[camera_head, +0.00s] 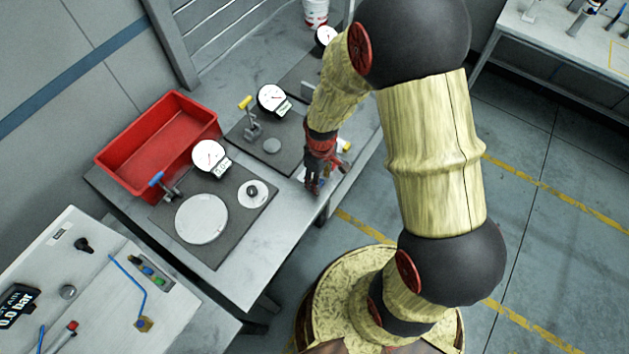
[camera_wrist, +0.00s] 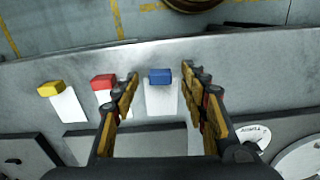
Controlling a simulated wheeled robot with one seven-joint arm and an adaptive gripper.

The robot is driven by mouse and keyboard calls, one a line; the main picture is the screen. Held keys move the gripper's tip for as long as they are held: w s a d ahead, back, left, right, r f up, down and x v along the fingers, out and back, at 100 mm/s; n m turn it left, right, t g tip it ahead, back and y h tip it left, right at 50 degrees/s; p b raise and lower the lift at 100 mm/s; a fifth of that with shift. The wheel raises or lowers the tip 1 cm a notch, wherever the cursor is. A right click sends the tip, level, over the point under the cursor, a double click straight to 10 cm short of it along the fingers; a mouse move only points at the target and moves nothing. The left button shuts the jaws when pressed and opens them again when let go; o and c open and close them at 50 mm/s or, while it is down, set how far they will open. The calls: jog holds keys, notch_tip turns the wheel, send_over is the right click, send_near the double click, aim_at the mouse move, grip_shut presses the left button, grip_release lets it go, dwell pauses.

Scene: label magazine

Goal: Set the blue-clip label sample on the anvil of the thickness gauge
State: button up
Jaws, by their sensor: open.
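The blue-clip label sample is a white strip (camera_wrist: 161,99) with a blue clip (camera_wrist: 160,76), lying flat near the bench edge in the wrist view. My gripper (camera_wrist: 160,75) is open and empty, with one finger on each side of the blue clip; I cannot tell its height above it. In the head view my gripper (camera_head: 314,186) is low over the bench's front edge and hides most of the samples. Dial gauges stand on dark plates: one with a blue lever (camera_head: 209,155), one with a yellow lever (camera_head: 272,99), and a third (camera_head: 325,36) farther back. Which is the thickness gauge is unclear.
Red-clip (camera_wrist: 103,82) and yellow-clip (camera_wrist: 50,88) samples lie left of the blue one. The nearest plate carries a large pale disc (camera_head: 202,219) and a smaller disc (camera_head: 253,194). A red bin (camera_head: 127,154) stands behind. Bare bench (camera_head: 240,277) shows at front.

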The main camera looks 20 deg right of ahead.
jog(key=shift+f, duration=0.45)
jog(key=shift+c, duration=0.7)
jog(key=c, duration=0.7)
jog(key=shift+c, duration=0.8)
jog(key=shift+r, duration=0.15)
